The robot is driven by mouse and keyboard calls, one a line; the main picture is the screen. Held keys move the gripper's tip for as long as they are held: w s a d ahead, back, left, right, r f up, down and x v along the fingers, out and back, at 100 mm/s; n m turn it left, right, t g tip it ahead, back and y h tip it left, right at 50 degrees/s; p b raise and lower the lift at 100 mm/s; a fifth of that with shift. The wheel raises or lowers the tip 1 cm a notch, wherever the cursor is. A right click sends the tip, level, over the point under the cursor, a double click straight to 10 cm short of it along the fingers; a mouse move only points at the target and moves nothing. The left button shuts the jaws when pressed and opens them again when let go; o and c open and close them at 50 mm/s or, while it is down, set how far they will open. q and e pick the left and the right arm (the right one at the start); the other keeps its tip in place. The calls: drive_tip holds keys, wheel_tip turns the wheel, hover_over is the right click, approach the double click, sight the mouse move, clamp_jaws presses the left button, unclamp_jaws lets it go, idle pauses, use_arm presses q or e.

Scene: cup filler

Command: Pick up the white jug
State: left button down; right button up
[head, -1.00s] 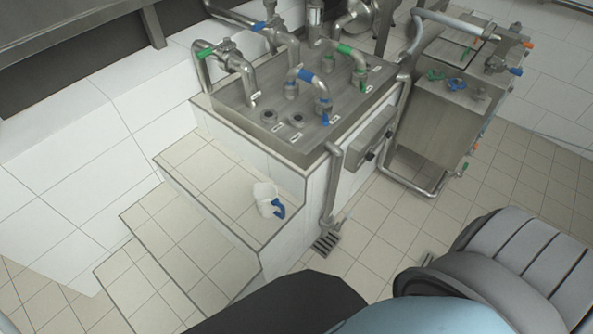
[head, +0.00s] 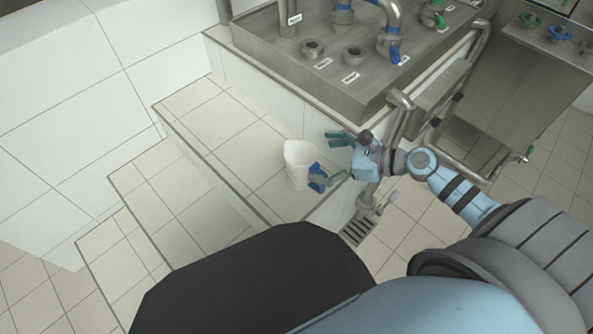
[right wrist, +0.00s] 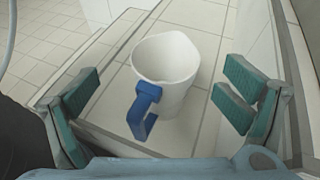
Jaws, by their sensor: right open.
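The white jug (head: 298,165) with a blue handle (head: 317,178) stands upright on the top tiled step in the head view. My right gripper (head: 332,158) is open just to the right of the jug, on its handle side. In the right wrist view the jug (right wrist: 166,72) is ahead between the two spread green fingers, with its handle (right wrist: 143,110) toward me. The jug's inside looks empty. My left gripper is not in view.
Tiled steps (head: 192,190) descend to the left. A steel filling station (head: 345,60) with pipes and valves stands behind the jug. A steel pipe (head: 398,118) runs down beside my right gripper to a floor drain (head: 357,231).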

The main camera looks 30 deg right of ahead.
sight(302, 157)
drive_tip(key=shift+w+a+f, duration=0.1)
drive_tip(key=shift+w+f, duration=0.2)
drive_tip(key=shift+f, duration=0.2)
drive_tip(key=shift+w+a+f, duration=0.1)
drive_tip(key=shift+w+f, duration=0.15)
drive_tip(key=shift+f, duration=0.2)
drive_tip(key=b+x, duration=0.1)
drive_tip(key=x, duration=0.4)
drive_tip(key=shift+w+f, duration=0.1)
drive_tip(key=shift+w, duration=0.1)
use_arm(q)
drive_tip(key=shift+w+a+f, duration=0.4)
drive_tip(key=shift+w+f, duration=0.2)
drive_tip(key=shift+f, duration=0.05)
